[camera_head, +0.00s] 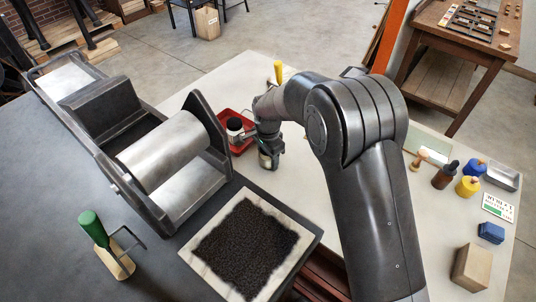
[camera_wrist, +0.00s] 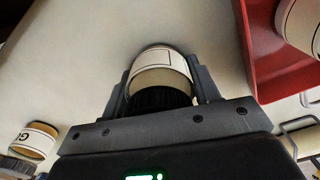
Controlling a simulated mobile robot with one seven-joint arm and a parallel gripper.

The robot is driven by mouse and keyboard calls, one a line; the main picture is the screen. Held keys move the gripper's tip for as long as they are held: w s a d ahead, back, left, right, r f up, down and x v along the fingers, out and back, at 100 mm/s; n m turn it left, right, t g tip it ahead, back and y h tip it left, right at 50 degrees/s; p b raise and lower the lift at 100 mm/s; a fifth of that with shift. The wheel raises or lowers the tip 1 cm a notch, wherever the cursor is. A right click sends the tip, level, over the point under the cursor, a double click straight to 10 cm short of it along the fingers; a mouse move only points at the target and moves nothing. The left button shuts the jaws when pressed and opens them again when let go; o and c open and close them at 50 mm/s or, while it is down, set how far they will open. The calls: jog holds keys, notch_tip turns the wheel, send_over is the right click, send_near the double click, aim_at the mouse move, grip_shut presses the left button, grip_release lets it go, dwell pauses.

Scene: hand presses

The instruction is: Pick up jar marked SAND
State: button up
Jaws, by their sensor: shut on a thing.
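My gripper (camera_wrist: 162,95) is shut on a jar (camera_wrist: 160,70) with a cream label and a dark ribbed lid, a finger on each side of it. The lettering on its label cannot be read, so I cannot tell whether it says SAND. In the head view my gripper (camera_head: 268,148) is partly hidden by my arm, and the jar (camera_head: 268,160) shows below it over the pale table. Whether the jar touches the table is unclear. Another jar (camera_wrist: 35,140), with a G showing on its label, lies in view at the lower left of the wrist view.
A red tray (camera_head: 246,148) holding a dark-topped white jar (camera_head: 235,127) is close left of my gripper. A roller press (camera_head: 165,150) stands further left. A pale slab with a black surface (camera_head: 247,245) is in front. Bottles and blocks sit at right.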

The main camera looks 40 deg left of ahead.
jog(key=shift+c, duration=1.2)
jog(key=shift+r, duration=0.15)
